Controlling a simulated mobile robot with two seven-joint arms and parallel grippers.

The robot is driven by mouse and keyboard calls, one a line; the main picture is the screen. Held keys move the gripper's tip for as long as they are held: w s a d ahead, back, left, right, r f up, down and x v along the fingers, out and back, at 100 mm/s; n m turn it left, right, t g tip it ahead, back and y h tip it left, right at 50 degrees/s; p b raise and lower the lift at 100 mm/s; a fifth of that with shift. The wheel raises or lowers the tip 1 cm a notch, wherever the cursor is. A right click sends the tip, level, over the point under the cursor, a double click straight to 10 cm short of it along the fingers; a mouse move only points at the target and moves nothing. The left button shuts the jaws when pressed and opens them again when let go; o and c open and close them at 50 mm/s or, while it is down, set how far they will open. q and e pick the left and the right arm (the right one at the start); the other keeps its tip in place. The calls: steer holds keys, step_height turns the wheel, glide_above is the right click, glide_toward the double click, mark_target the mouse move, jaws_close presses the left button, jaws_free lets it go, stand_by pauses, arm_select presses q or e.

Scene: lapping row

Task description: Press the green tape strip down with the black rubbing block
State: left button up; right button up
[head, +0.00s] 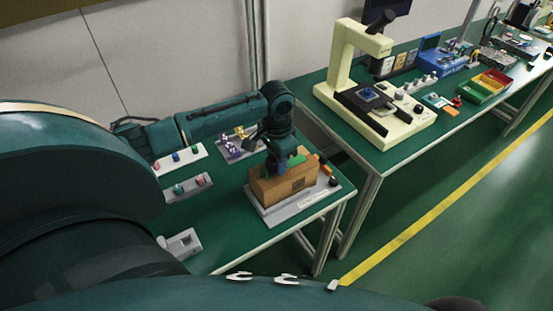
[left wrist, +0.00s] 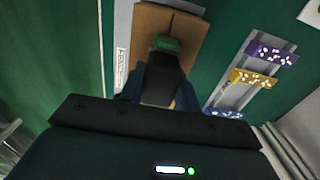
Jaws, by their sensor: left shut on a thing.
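A brown cardboard box (head: 285,187) sits on a grey plate (head: 268,216) near the table's right end. The green tape strip (head: 297,160) shows on the box top beside my left gripper; a short piece of it shows in the left wrist view (left wrist: 167,44). My left gripper (head: 275,168) points down over the box top. In the left wrist view it is shut on the black rubbing block (left wrist: 162,80), which lies over the box just behind the visible green piece. The block hides part of the box top, and I cannot tell whether it touches the tape. My right gripper is not in view.
Grey racks with small coloured pieces (head: 187,187) stand left of the box. A tray with purple and yellow pieces (head: 236,146) stands behind it. Orange items (head: 325,167) lie at the plate's right. A second bench holds a cream machine (head: 343,62), across a gap.

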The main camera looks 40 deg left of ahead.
arm_select(q)
steer(key=shift+r, duration=3.5)
